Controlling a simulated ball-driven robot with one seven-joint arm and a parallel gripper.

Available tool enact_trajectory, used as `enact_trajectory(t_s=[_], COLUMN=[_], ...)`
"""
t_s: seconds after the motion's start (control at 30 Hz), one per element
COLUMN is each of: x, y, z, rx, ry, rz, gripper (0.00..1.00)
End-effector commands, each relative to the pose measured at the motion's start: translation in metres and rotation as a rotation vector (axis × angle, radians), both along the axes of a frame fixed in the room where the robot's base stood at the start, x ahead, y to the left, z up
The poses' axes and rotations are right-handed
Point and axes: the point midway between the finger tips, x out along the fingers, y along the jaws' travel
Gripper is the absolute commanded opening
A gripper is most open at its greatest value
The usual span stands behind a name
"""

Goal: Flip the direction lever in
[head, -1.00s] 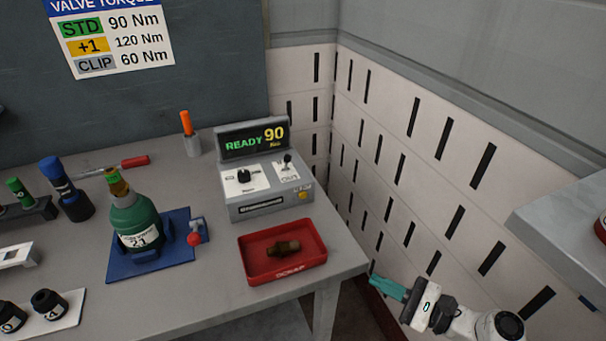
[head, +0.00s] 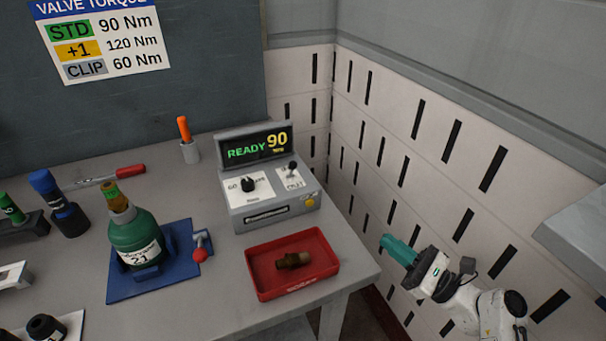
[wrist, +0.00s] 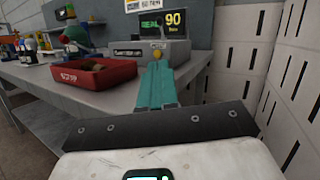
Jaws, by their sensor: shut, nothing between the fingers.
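The direction lever (head: 291,169) is a small dark toggle on a white plate at the right of the grey control box (head: 270,209). The box stands at the back right of the bench, and its screen (head: 255,146) reads READY 90. My gripper (head: 388,243) has teal fingers that are shut and empty. It is right of the bench edge, by the white wall, apart from the box. In the wrist view the shut fingers (wrist: 158,78) point toward the box, and the lever cannot be made out.
A red tray (head: 331,268) holding a brown fitting (head: 293,260) sits in front of the box. A green cylinder (head: 137,238) stands on a blue base beside a small red-knobbed lever (head: 200,254). The slotted white wall (head: 400,150) is close on the right.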

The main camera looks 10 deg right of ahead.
Motion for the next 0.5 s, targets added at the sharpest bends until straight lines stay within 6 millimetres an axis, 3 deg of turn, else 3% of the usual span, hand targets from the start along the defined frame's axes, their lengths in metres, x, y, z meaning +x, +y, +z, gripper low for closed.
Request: enact_trajectory(t_s=[0.27,0.5], x=[0.006,0.033], y=[0.007,0.034], z=[0.003,0.016], rx=[-0.002,-0.002], ry=[-0.001,-0.001], rz=[0.003,0.004], gripper=[0.00,0.00])
